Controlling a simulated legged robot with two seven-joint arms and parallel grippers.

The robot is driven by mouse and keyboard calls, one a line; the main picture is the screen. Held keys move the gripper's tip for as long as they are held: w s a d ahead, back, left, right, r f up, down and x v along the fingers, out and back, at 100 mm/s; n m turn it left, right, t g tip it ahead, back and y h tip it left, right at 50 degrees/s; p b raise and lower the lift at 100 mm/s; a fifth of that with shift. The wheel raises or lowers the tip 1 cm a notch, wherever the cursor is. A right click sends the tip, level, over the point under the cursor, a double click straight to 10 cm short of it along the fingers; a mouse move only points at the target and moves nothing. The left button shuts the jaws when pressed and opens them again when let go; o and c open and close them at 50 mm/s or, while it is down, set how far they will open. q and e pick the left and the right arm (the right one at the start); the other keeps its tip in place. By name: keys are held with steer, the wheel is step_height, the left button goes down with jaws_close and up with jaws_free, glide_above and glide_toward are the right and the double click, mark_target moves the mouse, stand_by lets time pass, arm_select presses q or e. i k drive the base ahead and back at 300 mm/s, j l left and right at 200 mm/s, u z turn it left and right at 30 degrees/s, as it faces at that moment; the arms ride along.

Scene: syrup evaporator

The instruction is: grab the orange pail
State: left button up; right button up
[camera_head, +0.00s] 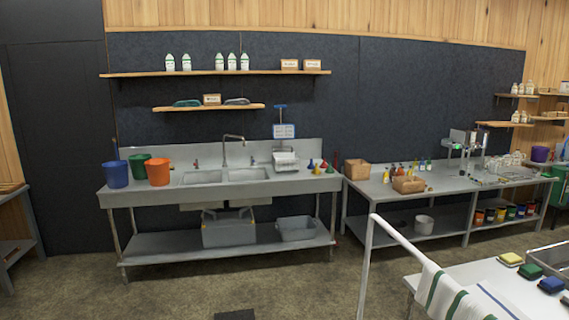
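The orange pail (158,172) stands upright on the left part of the steel sink counter (250,187), across the room. A green pail (138,164) is just behind it to the left, and a blue pail (115,174) stands farther left near the counter's end. Neither of my grippers shows in the head view.
Open floor (200,292) lies in front of the sink counter. A white rail (400,236) with a striped towel and a table (510,290) with sponges stand at the front right. A second steel table (440,183) is at the right. A dark mat (234,315) lies on the floor.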

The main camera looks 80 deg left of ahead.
mark_target(158, 170)
steer(key=u, duration=3.75)
